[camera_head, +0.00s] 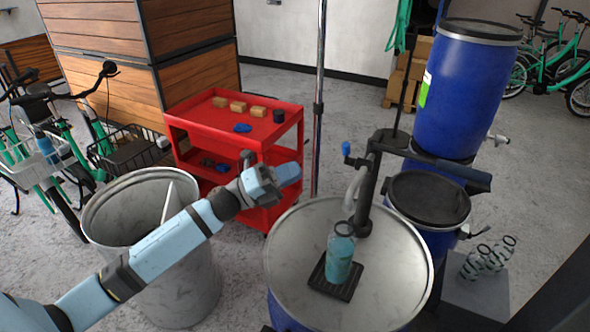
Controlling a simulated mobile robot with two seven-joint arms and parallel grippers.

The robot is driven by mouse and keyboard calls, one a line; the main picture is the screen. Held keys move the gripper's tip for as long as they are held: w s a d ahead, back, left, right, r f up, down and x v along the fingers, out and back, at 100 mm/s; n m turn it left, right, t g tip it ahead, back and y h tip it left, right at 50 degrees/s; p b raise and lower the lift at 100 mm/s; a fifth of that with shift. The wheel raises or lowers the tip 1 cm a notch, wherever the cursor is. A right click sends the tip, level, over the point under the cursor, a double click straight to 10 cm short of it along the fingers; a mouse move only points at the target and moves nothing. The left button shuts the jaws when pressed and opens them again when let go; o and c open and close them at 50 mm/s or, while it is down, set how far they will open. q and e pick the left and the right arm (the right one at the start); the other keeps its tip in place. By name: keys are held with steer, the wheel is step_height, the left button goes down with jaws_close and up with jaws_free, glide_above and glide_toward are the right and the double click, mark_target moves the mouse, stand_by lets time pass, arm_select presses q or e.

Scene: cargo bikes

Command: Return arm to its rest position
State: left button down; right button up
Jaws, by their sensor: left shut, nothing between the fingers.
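My left arm (165,248), light blue with dark joints, comes in from the lower left and reaches up to the middle of the view. My left gripper (290,174) is at its end, shut and empty, in front of the red cart and above the left rim of the drum with the grey lid. It touches nothing that I can see. My right arm and right gripper are not in view.
A teal bottle (340,255) stands on a black grate (318,281) on the drum top (395,290), beside a dark pump (365,190). A grey bin (105,220) stands behind my arm. The red cart (185,122) holds small boxes. Blue barrels (465,90) stand right.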

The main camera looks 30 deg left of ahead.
arm_select(q)
steer(key=s+d+f+n+t+y+p, duration=0.1)
steer(key=s+d+f+n+y+p, duration=0.15)
steer(key=f+n+y, duration=0.4)
steer(key=s+d+f+n+t+y+p, duration=0.15)
steer(key=s+f+n+y, duration=0.25)
steer(key=f+n, duration=0.55)
steer(key=s+d+f+n+g+y+p, duration=0.1)
steer(key=s+d+f+n+g, duration=0.2)
steer(key=s+f+n, duration=0.3)
steer(key=s+d+f+n+g+y, duration=0.2)
steer(key=s+f+n, duration=0.3)
steer(key=s, duration=0.5)
steer(key=shift+s+d+f+n+g+p, duration=0.3)
steer(key=shift+d+f+n+g+p, duration=0.15)
steer(key=shift+n+g, duration=0.5)
